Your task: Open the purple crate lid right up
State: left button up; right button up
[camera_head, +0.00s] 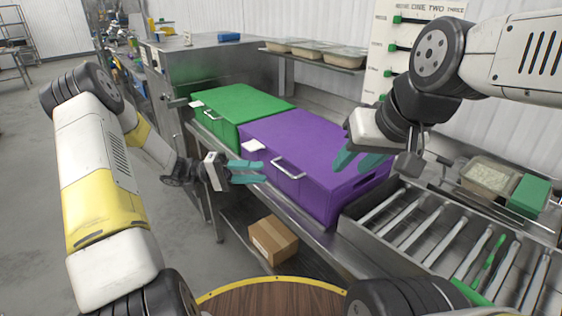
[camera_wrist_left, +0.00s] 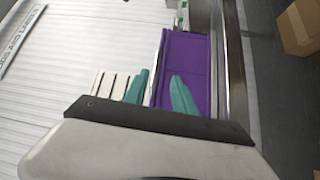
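The purple crate (camera_head: 318,160) stands on a steel counter with its lid (camera_head: 315,138) down and a metal handle (camera_head: 288,168) on its front. It also shows in the left wrist view (camera_wrist_left: 182,62), beyond the fingers. My left gripper (camera_head: 264,172) has teal fingers and is open and empty, just in front of the crate's left front. In the left wrist view its fingertips (camera_wrist_left: 160,82) stand apart. My right gripper (camera_head: 358,160) is above the crate's right end with its teal fingers apart. It covers part of the lid, and I cannot tell whether it touches the crate.
A green crate (camera_head: 239,105) stands to the left of the purple one. A slotted steel tray (camera_head: 410,225) with green-handled tools is at the right. A cardboard box (camera_head: 273,240) sits below the counter. Food trays (camera_head: 315,52) are on a rear shelf; a rice container (camera_head: 490,176) is at the far right.

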aim_at(282, 168)
pick_arm(q)
jog(key=x, duration=0.7)
jog(key=shift+w+d+r, duration=0.1)
jog(key=shift+d+r, duration=0.25)
jog(key=shift+d, duration=0.05)
grip_shut()
dwell(1.1)
